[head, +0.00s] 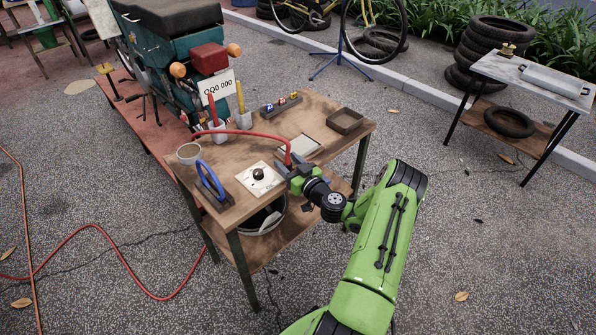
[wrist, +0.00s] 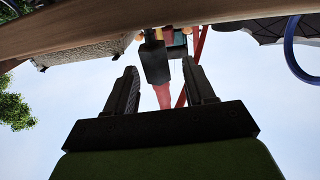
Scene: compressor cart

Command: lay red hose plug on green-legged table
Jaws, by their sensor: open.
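The green-legged table (head: 240,152) has a worn wooden top and a lower shelf. A red hose (head: 245,133) arches over the table top, and its end drops toward my gripper (head: 290,174) at the table's front right edge. In the wrist view my gripper (wrist: 158,68) is open, with its two dark fingers apart. A pinkish-red tapered piece (wrist: 164,95) with a dark block shows between the fingers and looks like the hose plug. In the head view the plug is mostly hidden by my gripper. I cannot tell whether the plug touches the table.
A side table (head: 530,75) stands at right.

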